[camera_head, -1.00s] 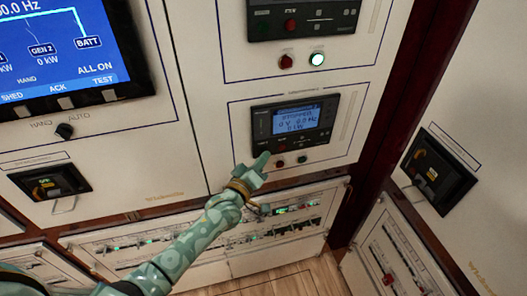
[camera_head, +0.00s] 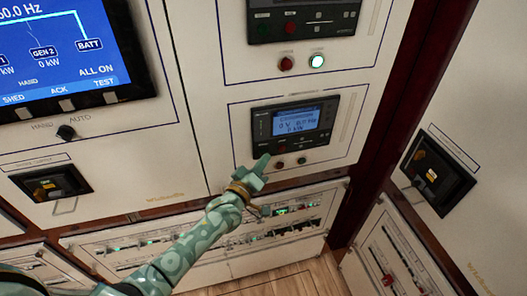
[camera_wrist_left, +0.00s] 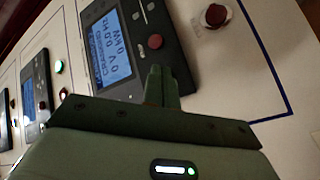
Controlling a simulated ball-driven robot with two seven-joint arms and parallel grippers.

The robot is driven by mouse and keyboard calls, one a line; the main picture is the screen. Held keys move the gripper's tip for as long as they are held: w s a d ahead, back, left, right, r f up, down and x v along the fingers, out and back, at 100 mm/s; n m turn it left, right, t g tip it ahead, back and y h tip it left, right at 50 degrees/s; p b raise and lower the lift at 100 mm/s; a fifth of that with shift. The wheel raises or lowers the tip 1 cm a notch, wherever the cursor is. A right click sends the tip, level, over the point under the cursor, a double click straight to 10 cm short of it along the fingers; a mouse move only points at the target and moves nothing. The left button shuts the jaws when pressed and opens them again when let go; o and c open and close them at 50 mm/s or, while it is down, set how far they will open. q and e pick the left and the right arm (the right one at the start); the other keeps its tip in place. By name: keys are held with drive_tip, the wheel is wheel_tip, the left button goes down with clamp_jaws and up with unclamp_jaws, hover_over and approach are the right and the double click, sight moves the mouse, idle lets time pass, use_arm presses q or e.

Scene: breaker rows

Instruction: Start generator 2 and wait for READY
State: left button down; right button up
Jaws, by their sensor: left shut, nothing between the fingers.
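The lower generator controller (camera_head: 284,141) sits in a white panel in the middle of the head view. Its lit blue screen (camera_head: 296,121) shows 0 V and 0 kW; the top line is too blurred to read surely. My left gripper (camera_head: 262,161) is shut and empty, its fingertips at the controller's lower left corner. In the left wrist view the fingertips (camera_wrist_left: 160,78) are close to a red button (camera_wrist_left: 155,41) on the controller (camera_wrist_left: 124,65); I cannot tell if they touch it. My right gripper is not in view.
An upper controller (camera_head: 302,12) has a red button (camera_head: 286,63) and a lit green lamp (camera_head: 317,61) below it. A large blue display (camera_head: 62,55) is at the left. Breaker rows (camera_head: 260,235) run below. A black switch (camera_head: 438,172) is on the right wall.

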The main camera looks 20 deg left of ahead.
use_arm(q)
drive_tip(key=shift+s+d, duration=0.2)
drive_tip(key=shift+s, duration=0.1)
drive_tip(key=s+d+p, duration=0.1)
drive_tip(key=s, duration=0.1)
drive_tip(key=s+d+p, duration=0.1)
drive_tip(key=s, duration=0.1)
drive_tip(key=shift+d+p, duration=0.3)
drive_tip(key=shift+d, duration=0.1)
idle(0.7)
